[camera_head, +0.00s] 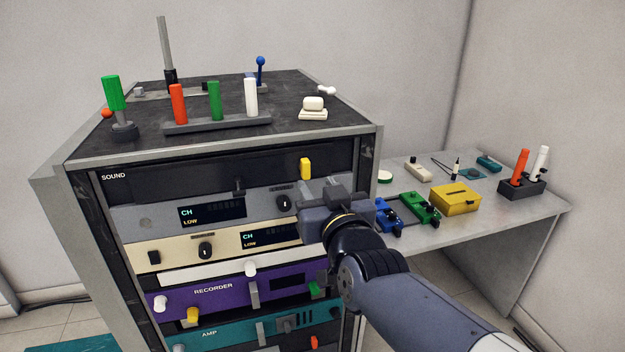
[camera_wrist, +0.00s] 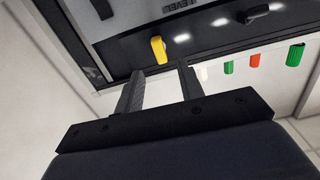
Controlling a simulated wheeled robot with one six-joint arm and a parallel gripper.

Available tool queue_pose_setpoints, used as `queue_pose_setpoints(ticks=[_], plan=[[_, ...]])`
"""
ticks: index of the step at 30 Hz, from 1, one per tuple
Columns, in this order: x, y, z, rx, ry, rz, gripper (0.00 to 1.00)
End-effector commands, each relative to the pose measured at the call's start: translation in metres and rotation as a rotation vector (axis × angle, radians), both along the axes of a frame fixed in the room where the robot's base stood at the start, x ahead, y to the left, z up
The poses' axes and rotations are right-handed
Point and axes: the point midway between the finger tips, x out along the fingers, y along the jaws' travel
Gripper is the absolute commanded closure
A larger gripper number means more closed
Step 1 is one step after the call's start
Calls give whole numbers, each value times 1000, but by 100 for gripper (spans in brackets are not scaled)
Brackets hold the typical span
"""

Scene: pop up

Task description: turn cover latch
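A yellow latch (camera_head: 305,168) stands out upright from the black panel labelled SOUND (camera_head: 200,180), near that panel's right end. In the wrist view the yellow latch (camera_wrist: 158,49) is just beyond the fingertips and roughly centred between them. My gripper (camera_head: 328,187) is in front of the rack, a little below and right of the latch in the head view. In the wrist view my gripper (camera_wrist: 159,70) is open, its two fingers apart with nothing between them. No contact with the latch shows.
The rack (camera_head: 225,325) holds several panels with knobs and handles below the latch. Its top carries red, green and white handles (camera_head: 214,101) and a white switch (camera_head: 313,106). A side table (camera_head: 510,212) at right holds a yellow box (camera_head: 455,199) and blue and green devices.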

Motion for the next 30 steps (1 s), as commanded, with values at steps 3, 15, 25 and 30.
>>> queue_pose_setpoints(ticks=[3,15,25,30], plan=[[-18,-5,1,1,-3,1,64],[-46,-13,0,0,-1,1,64],[-46,-13,0,1,0,0,64],[-40,-11,-1,-1,2,0,64]])
